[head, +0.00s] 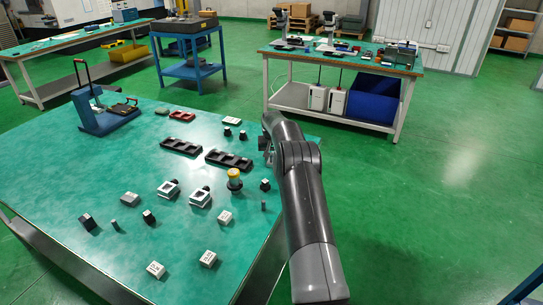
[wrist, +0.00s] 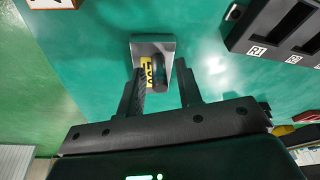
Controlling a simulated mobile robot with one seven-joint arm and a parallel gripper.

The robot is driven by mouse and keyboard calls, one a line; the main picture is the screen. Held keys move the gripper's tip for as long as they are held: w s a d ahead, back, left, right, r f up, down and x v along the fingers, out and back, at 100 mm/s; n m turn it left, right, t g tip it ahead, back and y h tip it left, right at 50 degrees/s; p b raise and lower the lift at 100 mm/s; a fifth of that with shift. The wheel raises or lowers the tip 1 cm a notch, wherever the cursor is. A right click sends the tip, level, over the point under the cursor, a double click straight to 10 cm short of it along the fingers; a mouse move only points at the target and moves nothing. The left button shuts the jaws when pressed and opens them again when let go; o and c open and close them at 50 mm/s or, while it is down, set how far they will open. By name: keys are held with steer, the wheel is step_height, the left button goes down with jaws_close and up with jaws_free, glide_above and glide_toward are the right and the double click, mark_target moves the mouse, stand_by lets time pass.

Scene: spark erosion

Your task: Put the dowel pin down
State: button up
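My gripper (wrist: 160,82) points down at the green table, its two black fingers apart. Between and just beyond the fingers is a grey block (wrist: 152,44) with a yellow label, and a dark rounded piece (wrist: 158,76) in front of it. The dark piece is close to the left finger, with a gap to the right finger; I cannot tell if it is the dowel pin. Small upright grey pins stand on the table at the right (head: 263,205) and front left (head: 115,224); which is the dowel pin is unclear.
A slotted tray marked R1 (wrist: 285,30) lies right of the fingers in the wrist view. Bare table lies at the left.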

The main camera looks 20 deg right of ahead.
steer(key=shift+o, duration=0.3)
steer(key=s+a+r, duration=0.3)
steer(key=s+r, duration=0.1)
steer(key=r, duration=0.4)
steer(key=s+a+r+n, duration=0.1)
steer(key=s+a+r, duration=0.15)
steer(key=r, duration=0.55)
steer(key=s+a+r, duration=0.2)
steer(key=s+r, duration=0.2)
steer(key=r, duration=0.5)
steer(key=s+a+r+t, duration=0.1)
steer(key=s+a+r, duration=0.25)
steer(key=s, duration=0.35)
steer(key=s+a+r, duration=0.3)
steer(key=s+r, duration=0.2)
steer(key=s, duration=0.2)
steer(key=s+a+r+n+t, duration=0.1)
steer(key=s+a, duration=0.1)
steer(key=s, duration=0.6)
steer(key=s+a+r+n, duration=0.1)
steer(key=s+a, duration=0.1)
steer(key=s, duration=0.6)
steer(key=s+a+f, duration=0.1)
steer(key=s+f, duration=0.2)
steer(key=s, duration=0.5)
steer(key=s+a+f+y, duration=0.1)
steer(key=s+f, duration=0.3)
steer(key=s, duration=0.5)
steer(key=shift+a+n+t, duration=0.3)
steer(key=shift+a, duration=0.1)
